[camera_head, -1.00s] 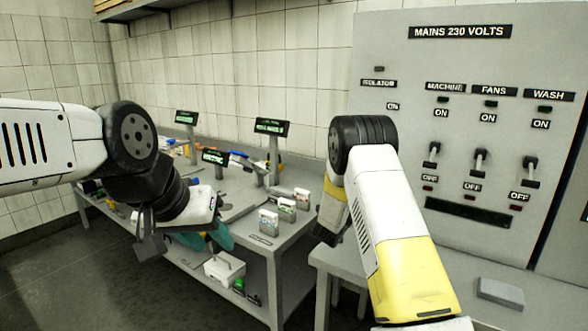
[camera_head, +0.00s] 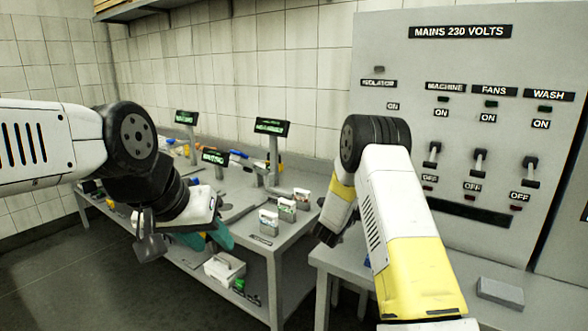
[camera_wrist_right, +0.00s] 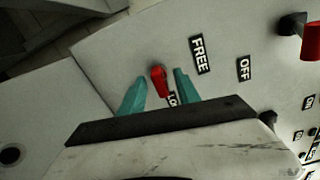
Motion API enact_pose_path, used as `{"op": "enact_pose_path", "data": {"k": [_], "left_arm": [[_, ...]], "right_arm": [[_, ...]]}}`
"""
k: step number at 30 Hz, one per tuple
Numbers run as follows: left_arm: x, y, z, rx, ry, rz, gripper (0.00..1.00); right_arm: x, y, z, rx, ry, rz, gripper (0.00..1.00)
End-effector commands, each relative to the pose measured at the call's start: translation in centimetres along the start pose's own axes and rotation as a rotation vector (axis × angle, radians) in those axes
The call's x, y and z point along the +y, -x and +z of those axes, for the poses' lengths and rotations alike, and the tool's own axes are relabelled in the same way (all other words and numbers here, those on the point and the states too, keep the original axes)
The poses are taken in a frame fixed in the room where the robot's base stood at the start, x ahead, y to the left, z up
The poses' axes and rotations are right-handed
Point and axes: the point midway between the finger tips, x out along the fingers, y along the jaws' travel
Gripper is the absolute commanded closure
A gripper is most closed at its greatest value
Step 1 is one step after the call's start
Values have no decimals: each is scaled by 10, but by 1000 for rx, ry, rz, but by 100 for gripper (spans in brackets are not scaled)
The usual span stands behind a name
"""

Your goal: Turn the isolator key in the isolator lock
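The red isolator key (camera_wrist_right: 158,80) sits on the grey panel in the right wrist view, beside a FREE label (camera_wrist_right: 200,54) and a partly covered label starting "LO". My right gripper (camera_wrist_right: 160,88) is open, its two teal fingers on either side of the key with visible gaps. Where the key enters the lock is not clear. In the head view my right arm hides the isolator lock; only the ISOLATOR label (camera_head: 379,83) and its ON label (camera_head: 392,106) show above. My left gripper (camera_head: 212,242) hangs over the lower left bench, teal fingers apart, seemingly empty.
A red-ended lever (camera_wrist_right: 308,38) sticks out by the OFF label (camera_wrist_right: 244,68). The mains panel (camera_head: 450,60) carries several other switches. A grey block (camera_head: 500,293) lies on the table below. The long bench (camera_head: 290,245) holds small boxes and display signs.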

Motion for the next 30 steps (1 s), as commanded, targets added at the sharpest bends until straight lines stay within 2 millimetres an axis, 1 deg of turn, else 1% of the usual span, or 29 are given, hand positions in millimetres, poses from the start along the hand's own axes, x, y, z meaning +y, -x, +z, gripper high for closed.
{"op": "enact_pose_path", "data": {"k": [4,7,15,19,23,30], "left_arm": [[0,0,0,0,0,0,61],[0,0,0,0,0,0,61],[0,0,0,0,0,0,61],[0,0,0,0,0,0,61],[0,0,0,0,0,0,61],[0,0,0,0,0,0,61]], "right_arm": [[0,2,0,0,1,0,61],[1,11,0,0,1,2,61],[0,56,0,-1,1,1,61],[1,72,0,-1,1,1,61],[0,78,0,0,1,0,61],[0,78,0,0,0,0,61]]}}
